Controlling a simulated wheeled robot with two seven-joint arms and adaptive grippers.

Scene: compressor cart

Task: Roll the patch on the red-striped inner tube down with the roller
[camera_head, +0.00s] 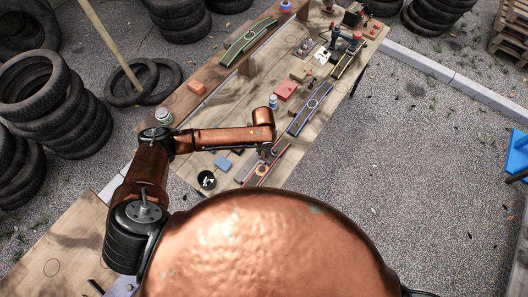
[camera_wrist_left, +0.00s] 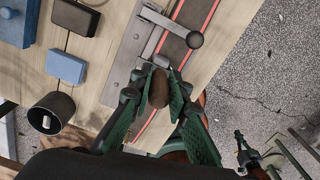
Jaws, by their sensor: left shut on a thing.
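The red-striped inner tube (camera_head: 277,158) lies as a dark strip with red edges along the bench's near right edge; it also shows in the left wrist view (camera_wrist_left: 205,12). My left gripper (camera_head: 266,150) is over this strip, its arm coming in from the left. In the left wrist view its green fingers (camera_wrist_left: 160,90) are shut on the brown handle of the roller (camera_wrist_left: 160,88). A small grey end (camera_wrist_left: 162,61) shows just beyond the fingertips.
A metal plate with a knobbed lever (camera_wrist_left: 194,40) lies beside the strip. A black cup (camera_head: 206,180), a blue block (camera_head: 222,163) and a dark box (camera_wrist_left: 76,17) stand to its left. A blue-edged strip (camera_head: 312,103) and a red box (camera_head: 286,90) lie farther back. Tyre stacks surround the bench.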

